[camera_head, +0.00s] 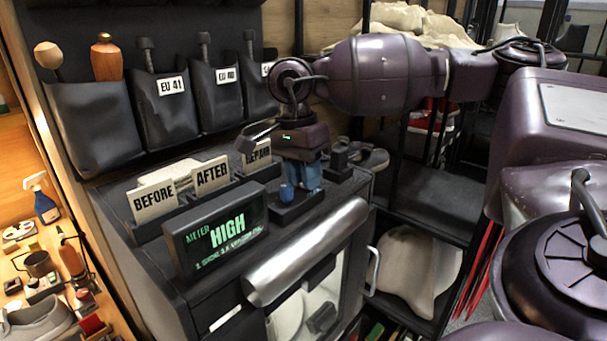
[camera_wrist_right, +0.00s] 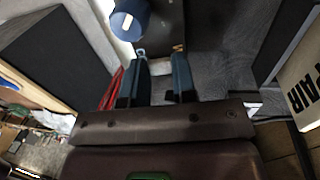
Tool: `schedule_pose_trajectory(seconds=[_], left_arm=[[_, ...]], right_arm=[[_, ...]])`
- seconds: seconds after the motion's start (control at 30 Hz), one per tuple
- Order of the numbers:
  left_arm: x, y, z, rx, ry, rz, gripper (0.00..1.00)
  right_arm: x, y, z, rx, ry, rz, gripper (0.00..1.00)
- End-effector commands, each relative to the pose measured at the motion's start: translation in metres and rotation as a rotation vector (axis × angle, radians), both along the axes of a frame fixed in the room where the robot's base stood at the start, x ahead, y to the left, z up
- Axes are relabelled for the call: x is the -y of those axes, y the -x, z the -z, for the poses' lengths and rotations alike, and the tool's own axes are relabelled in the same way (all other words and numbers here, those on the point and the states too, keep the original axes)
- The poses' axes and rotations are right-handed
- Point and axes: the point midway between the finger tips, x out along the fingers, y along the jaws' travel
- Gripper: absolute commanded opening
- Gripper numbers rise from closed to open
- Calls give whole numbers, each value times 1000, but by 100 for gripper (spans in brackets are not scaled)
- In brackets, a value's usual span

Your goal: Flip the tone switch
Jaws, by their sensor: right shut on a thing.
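My right gripper (camera_head: 303,178) points down over a small black switch box (camera_head: 296,209) on top of the dark cabinet. Its blue fingers are closed on the tone switch there, though the fingers mostly hide the switch itself. A blue knob (camera_head: 287,192) stands on the box just left of the fingers. In the right wrist view the gripper (camera_wrist_right: 160,64) shows two blue fingers with a gap between them, and the blue knob (camera_wrist_right: 130,20) with a white mark lies beyond. A small metal tip (camera_wrist_right: 140,52) shows by one fingertip. My left gripper is not in view.
A meter display (camera_head: 222,237) reading HIGH stands at the cabinet's front left. Cards marked BEFORE (camera_head: 153,201), AFTER (camera_head: 211,176) and REPAIR stand behind it. Dark pockets (camera_head: 165,110) hang at the back. A silver roll-shaped front (camera_head: 305,252) lies below the box.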

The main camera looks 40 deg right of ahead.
Motion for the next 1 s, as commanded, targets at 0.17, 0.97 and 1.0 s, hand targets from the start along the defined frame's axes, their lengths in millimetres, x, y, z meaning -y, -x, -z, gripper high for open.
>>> schedule_pose_trajectory(seconds=[0.17,0.97,1.0], left_arm=[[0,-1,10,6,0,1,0],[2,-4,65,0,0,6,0],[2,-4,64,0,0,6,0]], right_arm=[[1,1,2,44,-4,1,2],[1,8,-1,330,-27,1,2],[1,8,-1,330,-27,1,2]])
